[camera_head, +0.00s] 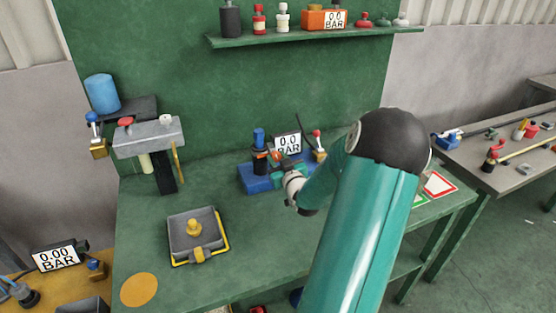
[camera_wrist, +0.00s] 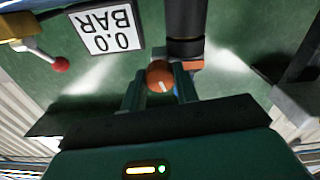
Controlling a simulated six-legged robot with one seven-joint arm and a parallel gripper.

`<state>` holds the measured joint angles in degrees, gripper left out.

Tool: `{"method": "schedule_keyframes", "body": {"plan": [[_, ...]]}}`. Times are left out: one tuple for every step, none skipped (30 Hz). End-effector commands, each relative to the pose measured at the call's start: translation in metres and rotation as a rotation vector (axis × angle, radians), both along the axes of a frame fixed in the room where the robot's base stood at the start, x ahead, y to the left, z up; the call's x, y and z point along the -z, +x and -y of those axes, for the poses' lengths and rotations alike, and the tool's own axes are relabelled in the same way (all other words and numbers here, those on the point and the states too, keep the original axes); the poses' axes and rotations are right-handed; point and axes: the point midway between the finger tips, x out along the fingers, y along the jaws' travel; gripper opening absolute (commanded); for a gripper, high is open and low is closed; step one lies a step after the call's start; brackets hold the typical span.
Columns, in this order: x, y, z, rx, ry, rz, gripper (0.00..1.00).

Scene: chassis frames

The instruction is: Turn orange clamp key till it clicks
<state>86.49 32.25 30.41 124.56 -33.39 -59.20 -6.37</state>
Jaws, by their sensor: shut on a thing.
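The orange clamp key (camera_wrist: 160,72) shows in the wrist view as a round knob with a white mark, between my two teal fingers. My gripper (camera_wrist: 158,84) is shut on it. In the head view my gripper (camera_head: 283,172) reaches the blue-based device (camera_head: 258,184) on the green bench, and hides much of it. A black cylinder with an orange collar (camera_wrist: 186,64) stands beside the key in the wrist view. The device's display (camera_wrist: 108,27) reads 0.0 BAR, upside down there; it also shows in the head view (camera_head: 288,144).
A red-tipped lever (camera_wrist: 59,64) stands beside the display. On the green bench (camera_head: 160,225) are a grey tray with a yellow handle (camera_head: 196,236) and an orange disc (camera_head: 139,290). A grey clamp stand (camera_head: 150,135) is at the back left. A shelf (camera_head: 310,38) hangs above.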

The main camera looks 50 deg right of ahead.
Motion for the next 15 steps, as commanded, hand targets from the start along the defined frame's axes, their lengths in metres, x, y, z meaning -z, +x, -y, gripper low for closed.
{"method": "schedule_keyframes", "body": {"plan": [[-0.0001,0.0001,-0.0006,-0.001,0.024,0.016,0.07],[-0.0001,0.0002,-0.0007,-0.001,0.043,0.026,0.07],[-0.0002,0.0001,-0.0006,-0.001,0.068,0.042,0.07],[-0.0002,0.0001,-0.0006,-0.001,0.088,0.053,0.07],[-0.0004,0.0001,-0.0006,-0.001,0.110,0.066,0.07],[-0.0003,0.0002,-0.0007,-0.001,0.140,0.084,0.07],[-0.0003,0.0002,-0.0007,-0.001,0.163,0.098,0.07],[-0.0003,0.0002,-0.0007,-0.001,0.188,0.111,0.07],[-0.0003,0.0002,-0.0007,-0.001,0.221,0.131,0.07],[-0.0002,0.0000,-0.0006,-0.001,0.245,0.145,0.07],[0.0000,0.0000,-0.0006,-0.001,0.270,0.160,0.07],[0.0001,0.0000,-0.0007,-0.001,0.302,0.179,0.07],[0.0000,0.0002,-0.0007,-0.001,0.327,0.194,0.07],[0.0001,0.0001,-0.0008,-0.001,0.352,0.209,0.07],[0.0001,-0.0001,-0.0005,-0.001,0.384,0.228,0.07]]}}
